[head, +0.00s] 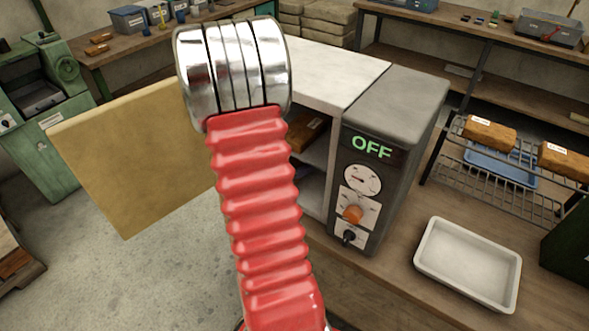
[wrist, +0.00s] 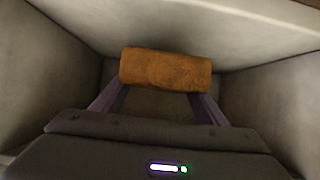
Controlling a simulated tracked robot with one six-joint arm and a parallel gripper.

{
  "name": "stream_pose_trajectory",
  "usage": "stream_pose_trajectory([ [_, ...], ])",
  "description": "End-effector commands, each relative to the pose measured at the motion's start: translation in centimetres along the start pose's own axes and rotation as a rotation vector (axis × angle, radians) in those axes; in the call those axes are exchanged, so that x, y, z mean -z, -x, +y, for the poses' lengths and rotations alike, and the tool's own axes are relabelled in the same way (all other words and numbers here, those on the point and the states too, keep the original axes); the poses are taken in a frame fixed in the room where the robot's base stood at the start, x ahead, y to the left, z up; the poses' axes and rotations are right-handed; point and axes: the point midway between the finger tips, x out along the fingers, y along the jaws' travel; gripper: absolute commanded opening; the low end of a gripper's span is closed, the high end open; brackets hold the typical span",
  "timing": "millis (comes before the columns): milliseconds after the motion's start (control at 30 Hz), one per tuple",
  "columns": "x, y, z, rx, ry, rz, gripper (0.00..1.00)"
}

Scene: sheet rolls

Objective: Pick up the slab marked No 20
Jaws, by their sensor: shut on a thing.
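In the wrist view my gripper (wrist: 160,88) is shut on an orange-brown slab (wrist: 165,68), one finger near each end, inside a pale-walled chamber. No mark shows on the slab's visible face, so I cannot read its number. In the head view my red arm hides the gripper and part of the oven (head: 395,120).
The oven door (head: 130,160) stands open to the left; the display reads OFF. Labelled slabs lie on a wire rack (head: 489,132) at right, above a blue tray (head: 490,168). An empty white tray (head: 468,262) sits on the bench. The chamber walls are close around my gripper.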

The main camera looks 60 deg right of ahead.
Motion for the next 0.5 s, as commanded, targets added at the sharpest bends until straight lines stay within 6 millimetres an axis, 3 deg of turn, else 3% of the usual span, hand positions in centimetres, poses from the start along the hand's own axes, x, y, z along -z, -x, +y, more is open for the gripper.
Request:
stream_pose_trajectory([
  [267,3.1,1.8,-0.1,0.003,-0.003,0.003,0.31],
  [500,0.8,5.3,-0.2,0.005,0.002,0.002,0.31],
])
